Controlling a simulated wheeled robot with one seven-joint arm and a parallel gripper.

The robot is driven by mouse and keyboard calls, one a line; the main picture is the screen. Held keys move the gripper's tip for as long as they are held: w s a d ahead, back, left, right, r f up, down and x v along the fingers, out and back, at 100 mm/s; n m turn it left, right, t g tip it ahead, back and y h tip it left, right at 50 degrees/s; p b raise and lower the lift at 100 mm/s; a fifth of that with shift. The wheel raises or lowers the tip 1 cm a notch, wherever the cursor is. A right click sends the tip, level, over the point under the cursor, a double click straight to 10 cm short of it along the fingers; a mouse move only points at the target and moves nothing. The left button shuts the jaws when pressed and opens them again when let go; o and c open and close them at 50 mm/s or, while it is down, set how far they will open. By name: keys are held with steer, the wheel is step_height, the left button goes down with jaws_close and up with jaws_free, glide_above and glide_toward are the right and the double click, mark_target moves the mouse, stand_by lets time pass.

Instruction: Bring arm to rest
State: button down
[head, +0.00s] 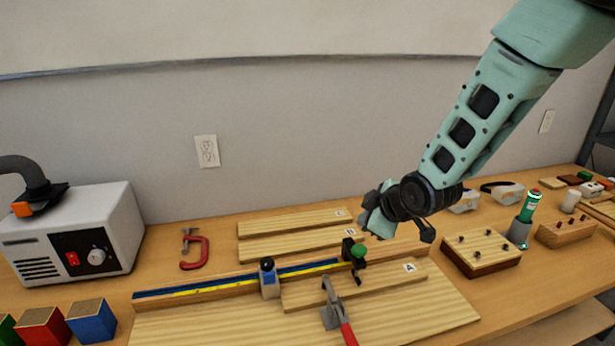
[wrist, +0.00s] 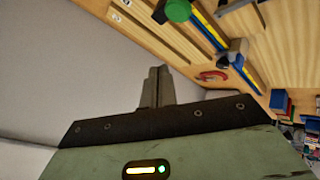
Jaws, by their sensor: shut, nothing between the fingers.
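My arm reaches in from the upper right in the head view. My gripper (head: 376,222) hangs above the back part of the workbench (head: 190,222), above and a little right of the wooden boards. In the wrist view my gripper (wrist: 157,72) has its two fingers pressed together, with nothing between them. In that view the fingers stand out against the grey wall. No object is held.
Below my gripper lie a jig with a blue and yellow rule (head: 230,283), a green knob (head: 358,250) and a red-handled clamp (head: 345,330). A red C-clamp (head: 195,250) and a white machine (head: 75,235) stand left. A drilled block (head: 482,252) and green bottle (head: 530,206) stand right.

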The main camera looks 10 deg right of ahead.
steer(key=s+a+r+m+g, duration=0.1)
steer(key=s+a+r+g, duration=0.1)
steer(key=s, duration=0.8)
steer(key=s+a+r+m+g+h, duration=0.1)
steer(key=s+a+r+m+g, duration=0.1)
steer(key=s, duration=0.9)
steer(key=s+a+r+m+g+h, duration=0.1)
steer(key=s+g, duration=0.3)
steer(key=s, duration=0.7)
steer(key=shift+a+r+m, duration=0.3)
steer(key=shift+a+r, duration=0.25)
steer(key=shift+r, duration=0.05)
steer(key=shift+s, duration=0.1)
